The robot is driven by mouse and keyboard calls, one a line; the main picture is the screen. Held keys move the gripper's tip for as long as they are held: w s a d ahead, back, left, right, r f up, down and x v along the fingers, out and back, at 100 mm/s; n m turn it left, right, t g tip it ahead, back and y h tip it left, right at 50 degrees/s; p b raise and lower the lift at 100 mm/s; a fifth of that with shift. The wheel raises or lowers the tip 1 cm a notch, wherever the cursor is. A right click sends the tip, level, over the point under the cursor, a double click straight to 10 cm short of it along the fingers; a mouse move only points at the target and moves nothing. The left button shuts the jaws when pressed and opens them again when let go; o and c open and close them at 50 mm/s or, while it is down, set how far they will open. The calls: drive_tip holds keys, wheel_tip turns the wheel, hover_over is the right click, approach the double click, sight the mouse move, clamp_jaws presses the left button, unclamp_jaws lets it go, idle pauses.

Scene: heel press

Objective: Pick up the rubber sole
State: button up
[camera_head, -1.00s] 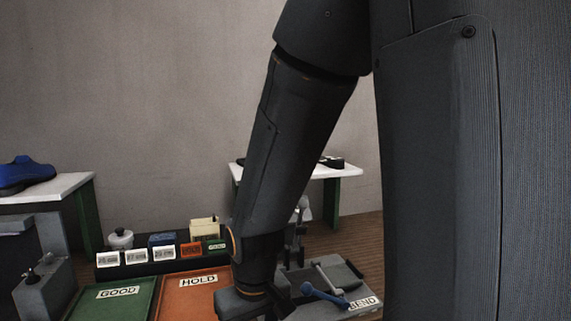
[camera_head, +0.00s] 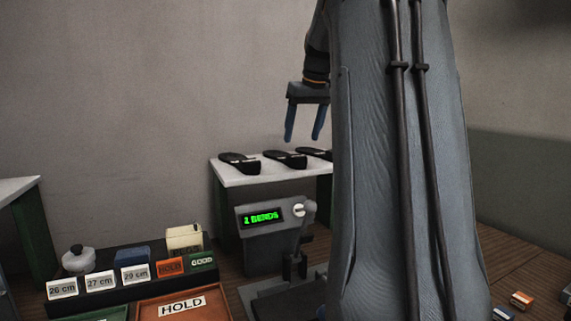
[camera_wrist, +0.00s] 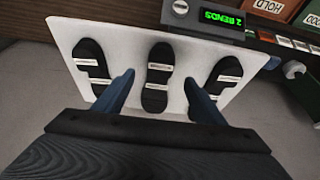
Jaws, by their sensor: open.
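Three black rubber soles with pale label strips lie in a row on a white-topped table. In the head view they are the left sole (camera_head: 239,162), the middle sole (camera_head: 285,159) and a third sole (camera_head: 316,153), partly hidden behind my arm. The wrist view shows all three: one at left (camera_wrist: 91,64), one in the middle (camera_wrist: 158,78), one at right (camera_wrist: 223,77). My gripper (camera_head: 303,138) is open and empty, fingers pointing down, above the table. In the wrist view its fingers (camera_wrist: 163,98) appear either side of the middle sole, apart from it.
A grey machine with a green display reading "2 BENDS" (camera_head: 262,217) and a lever stands before the white table (camera_head: 228,179). A rack of size labels (camera_head: 130,278) and an orange HOLD tray (camera_head: 160,302) are at front left.

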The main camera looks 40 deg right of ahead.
sight(296, 155)
drive_tip(key=shift+w+p+x, duration=0.15)
drive_tip(key=shift+p+x, duration=0.55)
drive_tip(key=shift+x, duration=1.2)
drive_tip(key=shift+w+p+x, duration=0.15)
drive_tip(key=shift+p+x, duration=0.5)
drive_tip(key=shift+x, duration=1.2)
drive_tip(key=shift+r, duration=0.15)
drive_tip(key=c, duration=1.3)
